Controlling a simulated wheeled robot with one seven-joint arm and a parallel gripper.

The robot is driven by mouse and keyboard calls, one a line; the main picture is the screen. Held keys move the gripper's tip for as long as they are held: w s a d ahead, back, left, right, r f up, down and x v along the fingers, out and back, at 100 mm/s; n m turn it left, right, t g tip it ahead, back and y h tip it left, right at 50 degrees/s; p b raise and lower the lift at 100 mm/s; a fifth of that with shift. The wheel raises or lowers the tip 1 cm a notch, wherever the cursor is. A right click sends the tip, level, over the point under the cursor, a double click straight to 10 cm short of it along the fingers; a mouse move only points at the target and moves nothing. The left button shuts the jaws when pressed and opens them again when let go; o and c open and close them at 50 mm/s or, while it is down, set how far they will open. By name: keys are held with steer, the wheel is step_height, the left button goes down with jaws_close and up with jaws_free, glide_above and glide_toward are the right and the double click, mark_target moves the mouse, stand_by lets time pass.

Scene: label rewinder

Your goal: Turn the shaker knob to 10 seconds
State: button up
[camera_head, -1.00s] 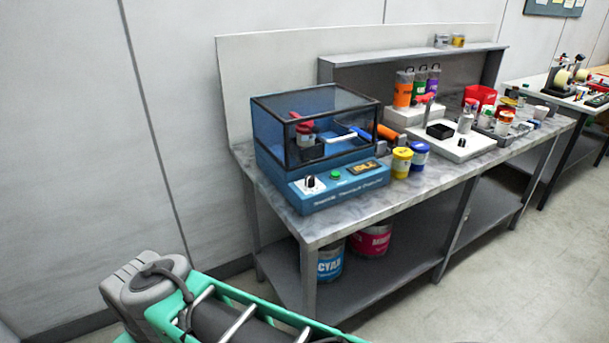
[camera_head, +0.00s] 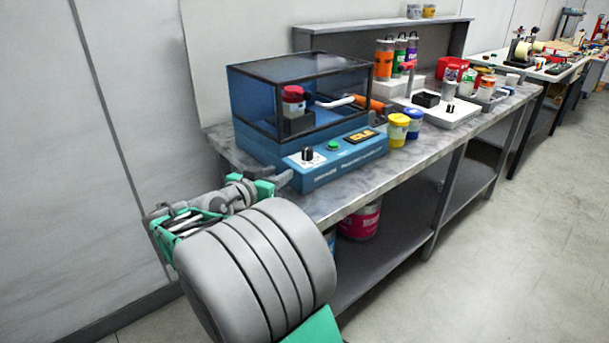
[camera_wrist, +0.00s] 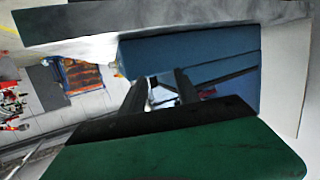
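The shaker (camera_head: 345,168) is a blue box with a clear, dark-framed hood on the marble-look bench top. Its black shaker knob (camera_head: 307,154) stands on a white dial at the left of the front panel. The dial marks are too small to read. A green button (camera_head: 333,145) and a display (camera_head: 359,137) that seems to read IDLE sit to its right. My gripper (camera_head: 281,178) is left of the panel's front corner, apart from the knob. In the wrist view the two dark fingers (camera_wrist: 161,82) are spread with nothing between them; the blue shaker body (camera_wrist: 220,52) lies beyond.
A red-lidded can (camera_head: 293,101) is inside the hood. Yellow (camera_head: 397,130) and blue (camera_head: 413,124) tins stand right of the shaker. The bench's front edge (camera_head: 370,193) runs below the panel. The air in front of the panel is clear.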

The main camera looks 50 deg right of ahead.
mark_target(305, 150)
steer(key=d+h, duration=0.1)
steer(key=s+d+r+m+h, duration=0.1)
steer(key=d+r+g, duration=0.1)
steer(key=shift+s+r+h, duration=0.1)
steer(key=shift+s+h, duration=0.2)
steer(key=shift+h, duration=0.1)
steer(key=d, duration=0.7)
steer(key=shift+w+d+r+p, duration=0.15)
steer(key=shift+w+r+p, duration=0.05)
steer(key=shift+w+p, duration=0.15)
steer(key=shift+c, duration=0.2)
jaws_close()
